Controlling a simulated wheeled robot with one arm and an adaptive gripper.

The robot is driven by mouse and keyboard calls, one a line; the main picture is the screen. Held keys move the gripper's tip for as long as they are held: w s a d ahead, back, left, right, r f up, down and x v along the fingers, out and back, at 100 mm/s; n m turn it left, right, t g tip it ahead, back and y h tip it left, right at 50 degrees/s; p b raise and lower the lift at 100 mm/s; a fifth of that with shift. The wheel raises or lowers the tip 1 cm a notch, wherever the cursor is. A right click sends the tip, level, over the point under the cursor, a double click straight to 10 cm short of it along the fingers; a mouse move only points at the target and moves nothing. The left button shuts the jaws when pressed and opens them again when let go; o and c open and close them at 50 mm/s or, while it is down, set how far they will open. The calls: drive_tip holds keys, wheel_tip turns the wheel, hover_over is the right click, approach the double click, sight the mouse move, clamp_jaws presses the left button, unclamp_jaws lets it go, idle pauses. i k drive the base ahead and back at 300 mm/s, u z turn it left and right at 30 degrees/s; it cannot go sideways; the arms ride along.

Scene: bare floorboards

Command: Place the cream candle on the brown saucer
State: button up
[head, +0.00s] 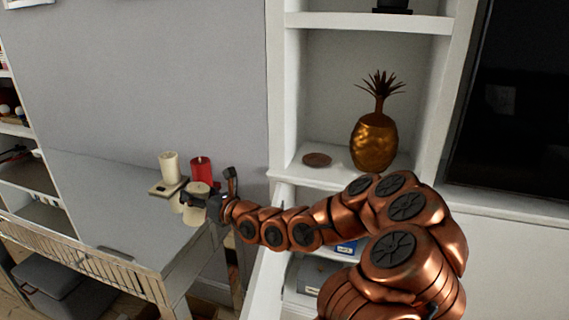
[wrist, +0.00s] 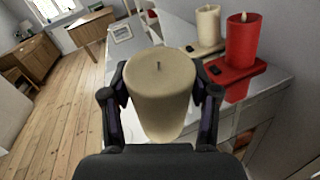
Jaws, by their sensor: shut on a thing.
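The cream candle (wrist: 160,98) is upright between the two dark fingers of my gripper (wrist: 161,78), which is shut on it. In the head view, my gripper (head: 197,202) holds this candle (head: 197,187) at the right end of the grey table, partly covering it. Whether its base clears the tabletop I cannot tell. The brown saucer (head: 317,159) lies on a white shelf to the right of my gripper, with nothing on it. The saucer does not show in the wrist view.
A second cream candle (head: 169,167) and a red candle (head: 201,170) stand close behind the held one. Their holders, a cream one (wrist: 203,50) and a red one (wrist: 236,74), sit on the table. A golden pineapple (head: 374,143) stands right of the saucer.

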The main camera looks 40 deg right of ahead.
sight(317, 161)
drive_tip(key=u, duration=1.95)
drive_tip(key=k, duration=0.95)
drive_tip(key=z, duration=1.4)
